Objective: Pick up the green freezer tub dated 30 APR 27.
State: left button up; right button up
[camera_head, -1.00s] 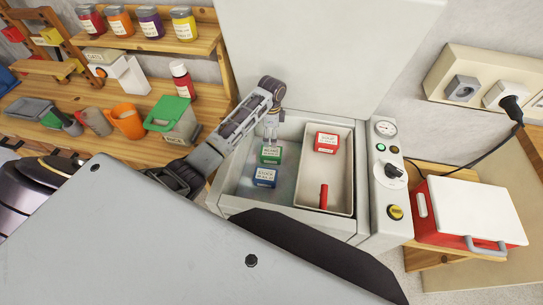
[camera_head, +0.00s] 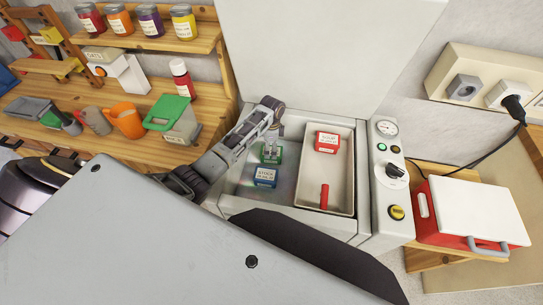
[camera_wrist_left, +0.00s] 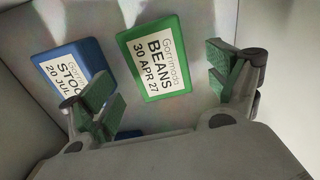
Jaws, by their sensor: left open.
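The green tub (camera_head: 265,158) sits on the left side of the open freezer, partly hidden by my gripper in the head view. In the left wrist view, the green tub (camera_wrist_left: 153,58) has a white label reading Gorrimoda BEANS 30 APR 27. My left gripper (camera_head: 271,152) is open and empty just above it; in the wrist view its green-padded fingers (camera_wrist_left: 160,90) stand apart on either side of the tub's near end. A blue tub (camera_head: 264,177) labelled STOCK lies beside the green one; it also shows in the wrist view (camera_wrist_left: 70,66), partly behind one finger.
The control panel (camera_head: 390,180) is to the right. The freezer walls rise close around the tubs.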

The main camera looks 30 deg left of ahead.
jog(key=shift+w+d, duration=0.15)
jog(key=shift+w, duration=0.15)
pick_arm(q)
jog(key=shift+f, duration=0.15)
jog(key=shift+f, duration=0.55)
jog(key=shift+s+a+f, duration=0.1)
jog(key=shift+f, duration=1.85)
pick_arm(e)
jog(key=shift+s+d+f, duration=0.2)
jog(key=shift+s, duration=0.4)
